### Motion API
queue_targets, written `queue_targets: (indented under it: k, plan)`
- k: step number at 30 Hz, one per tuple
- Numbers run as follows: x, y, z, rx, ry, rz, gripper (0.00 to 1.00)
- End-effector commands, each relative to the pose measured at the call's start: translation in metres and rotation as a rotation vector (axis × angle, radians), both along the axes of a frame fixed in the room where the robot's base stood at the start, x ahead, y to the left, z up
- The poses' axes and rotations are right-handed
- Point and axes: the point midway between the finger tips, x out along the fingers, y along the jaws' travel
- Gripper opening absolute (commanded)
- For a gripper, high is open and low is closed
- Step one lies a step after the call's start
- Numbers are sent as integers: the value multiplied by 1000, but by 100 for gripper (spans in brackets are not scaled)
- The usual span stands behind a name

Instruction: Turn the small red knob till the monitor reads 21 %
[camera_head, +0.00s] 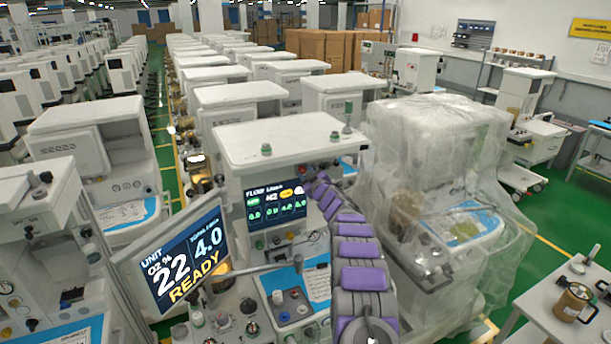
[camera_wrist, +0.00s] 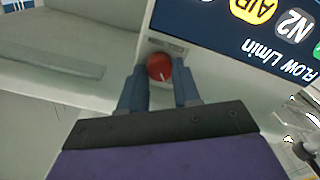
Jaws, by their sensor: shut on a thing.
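In the head view my gripper (camera_head: 310,178) reaches the panel at the right of the flow display (camera_head: 277,205); the knob is mostly hidden there. The monitor (camera_head: 182,258) at the left of the cart reads O2 % 22, with 4.0 beside it and READY below.
A cart wrapped in clear plastic (camera_head: 440,130) stands close at the right of my arm. A blue work surface with knobs (camera_head: 290,290) lies below the display. Rows of similar carts fill the back. A side table (camera_head: 560,285) with a brass-coloured canister stands at the lower right.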

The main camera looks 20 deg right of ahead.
Motion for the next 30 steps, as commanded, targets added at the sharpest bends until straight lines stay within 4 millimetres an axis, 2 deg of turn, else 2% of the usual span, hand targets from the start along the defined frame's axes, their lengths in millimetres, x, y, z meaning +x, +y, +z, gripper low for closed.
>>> queue_targets:
  k: [1,2,9,20,30]
  plan:
    - [0,-1,-1,1,2,-2,1]
    - [0,-1,-1,1,2,-2,34]
    - [0,-1,-1,1,2,-1,57]
    - [-2,0,-1,0,3,-1,57]
    - [-25,0,-1,2,2,0,57]
